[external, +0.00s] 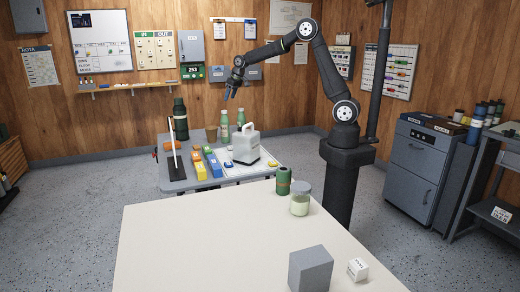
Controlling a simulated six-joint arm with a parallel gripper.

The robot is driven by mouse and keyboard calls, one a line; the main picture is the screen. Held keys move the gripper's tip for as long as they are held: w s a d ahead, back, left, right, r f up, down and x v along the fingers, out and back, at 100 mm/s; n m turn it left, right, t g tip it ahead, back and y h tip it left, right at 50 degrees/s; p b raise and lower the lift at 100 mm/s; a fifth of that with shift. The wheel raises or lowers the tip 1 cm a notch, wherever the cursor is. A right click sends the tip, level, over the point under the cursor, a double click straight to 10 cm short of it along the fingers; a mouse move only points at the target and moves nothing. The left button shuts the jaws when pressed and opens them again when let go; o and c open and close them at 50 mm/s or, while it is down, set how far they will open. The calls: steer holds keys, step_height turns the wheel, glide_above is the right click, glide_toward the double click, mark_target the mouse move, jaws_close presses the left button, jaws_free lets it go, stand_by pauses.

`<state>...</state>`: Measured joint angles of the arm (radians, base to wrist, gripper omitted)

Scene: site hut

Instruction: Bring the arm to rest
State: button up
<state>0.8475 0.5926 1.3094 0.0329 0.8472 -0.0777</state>
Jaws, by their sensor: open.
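My arm rises from its dark pedestal right of centre in the external view and arches to the left. My gripper (231,90) is open and empty. It hangs in the air, pointing down, above the grey work table (178,186) and well clear of the things on it. The gap between the fingertips is small in this view.
A cream table (200,245) in front holds a jar (300,199), a green canister (283,181) and a grey box (310,269).

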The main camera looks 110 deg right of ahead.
mark_target(224, 113)
steer(key=x, duration=1.1)
steer(key=shift+w+f, duration=0.1)
steer(key=shift+f, duration=0.25)
step_height(224, 113, up, 2)
steer(key=shift+r, duration=0.8)
